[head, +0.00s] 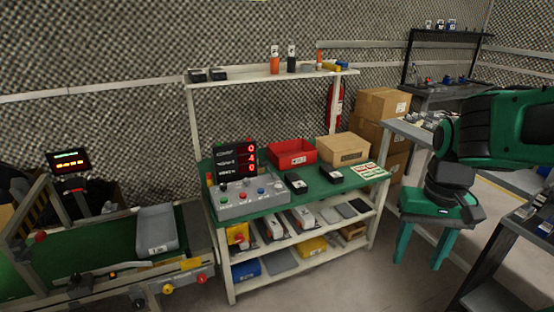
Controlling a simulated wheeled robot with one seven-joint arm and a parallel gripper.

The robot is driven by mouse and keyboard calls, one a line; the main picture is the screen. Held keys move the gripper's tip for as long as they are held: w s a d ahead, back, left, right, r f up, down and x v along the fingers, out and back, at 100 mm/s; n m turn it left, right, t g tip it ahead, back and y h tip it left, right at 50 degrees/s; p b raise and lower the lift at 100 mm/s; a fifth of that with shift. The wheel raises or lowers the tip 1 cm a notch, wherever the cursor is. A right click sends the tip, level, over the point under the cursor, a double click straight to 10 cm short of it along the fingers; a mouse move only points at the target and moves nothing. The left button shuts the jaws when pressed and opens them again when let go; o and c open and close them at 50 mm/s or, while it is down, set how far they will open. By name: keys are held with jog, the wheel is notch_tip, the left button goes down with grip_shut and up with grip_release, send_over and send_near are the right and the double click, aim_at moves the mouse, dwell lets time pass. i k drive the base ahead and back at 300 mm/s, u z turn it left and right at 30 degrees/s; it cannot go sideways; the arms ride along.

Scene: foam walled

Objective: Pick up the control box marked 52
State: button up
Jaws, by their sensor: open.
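A grey panel with coloured buttons (240,203) sits at the front left of the green-topped workbench (277,201). Two small black boxes with pale labels, a left one (296,184) and a right one (330,180), lie on the bench to its right. Two more dark boxes, a left one (197,76) and a right one (218,75), lie on the upper shelf. I cannot read a 52 on any of them. My gripper (419,262) hangs at the right, pointing down. Its two green fingers are apart with nothing between them, well away from the bench.
A red bin (292,153) and a cardboard box (342,149) stand at the bench's back. A display (235,159) stands behind the panel. A dark table edge is at lower right; floor shows before the bench.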

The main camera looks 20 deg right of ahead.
aim_at(331, 173)
jog(key=z, duration=0.2)
jog(key=i, duration=1.95)
jog(key=u, duration=0.25)
